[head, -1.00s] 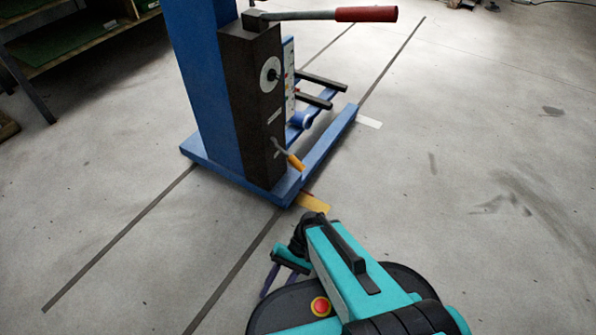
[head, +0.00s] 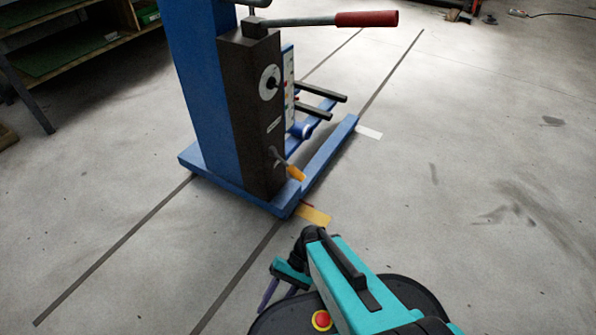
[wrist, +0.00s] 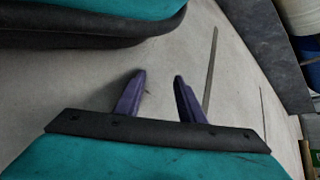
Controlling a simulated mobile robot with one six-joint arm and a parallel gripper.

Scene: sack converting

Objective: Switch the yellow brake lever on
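The yellow brake lever (head: 294,171) is a short metal rod with a yellow-orange grip, low on the dark front box (head: 251,115) of the blue machine. It slopes down to the right from its pivot. My gripper (head: 268,296) is at the bottom of the head view, in front of the machine and well apart from the lever. In the wrist view, the two purple fingers of my gripper (wrist: 158,83) stand apart with nothing between them. The lever does not show in the wrist view.
A longer lever with a red grip (head: 366,19) sticks out right at the machine's top. Two dark bars (head: 318,89) project from its side. The blue base (head: 235,190) rests on the floor. A shelf (head: 75,50) stands at the far left. The floor to the right is clear.

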